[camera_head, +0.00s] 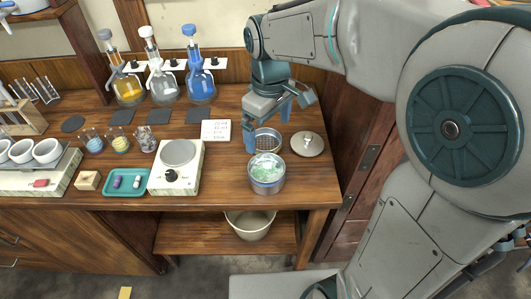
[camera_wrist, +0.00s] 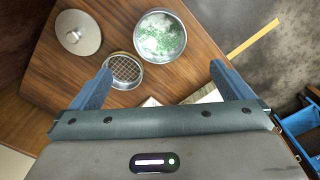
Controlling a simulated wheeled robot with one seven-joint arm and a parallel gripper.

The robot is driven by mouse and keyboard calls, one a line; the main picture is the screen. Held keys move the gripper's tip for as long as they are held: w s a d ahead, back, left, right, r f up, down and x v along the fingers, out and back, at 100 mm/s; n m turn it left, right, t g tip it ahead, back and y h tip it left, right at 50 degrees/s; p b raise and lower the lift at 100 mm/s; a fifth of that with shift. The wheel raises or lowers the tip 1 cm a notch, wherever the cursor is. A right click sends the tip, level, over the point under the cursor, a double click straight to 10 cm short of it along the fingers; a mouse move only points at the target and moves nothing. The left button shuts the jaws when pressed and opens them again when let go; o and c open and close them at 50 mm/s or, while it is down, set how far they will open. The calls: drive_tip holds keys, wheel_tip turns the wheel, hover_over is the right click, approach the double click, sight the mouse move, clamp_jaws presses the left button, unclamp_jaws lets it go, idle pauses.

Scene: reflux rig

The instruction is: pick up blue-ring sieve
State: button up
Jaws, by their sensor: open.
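A round sieve with an open wire mesh (camera_head: 267,143) lies on the wooden bench in the head view. My gripper (camera_head: 269,124) is open and empty above the sieve. In the wrist view its left finger overlaps the sieve's left edge, and its right finger is over the bench's edge (camera_wrist: 160,68).
A round metal lid with a knob (camera_head: 308,145) lies right of the sieve. A hotplate (camera_head: 178,165) and a white card (camera_head: 216,130) are to the left. Flasks with yellow, clear and blue liquid (camera_head: 200,84) stand behind. A bin (camera_head: 250,226) is on the lower shelf.

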approach(267, 172)
drive_tip(key=shift+a+f+n, duration=0.3)
drive_tip(key=shift+w+d+f+p, duration=0.1)
drive_tip(key=shift+d+f+p, duration=0.1)
drive_tip(key=shift+f, duration=1.2)
drive_tip(key=shift+d+f+p, duration=0.1)
drive_tip(key=shift+f+p, duration=0.1)
drive_tip(key=shift+f, duration=1.25)
drive_tip(key=c, duration=0.8)
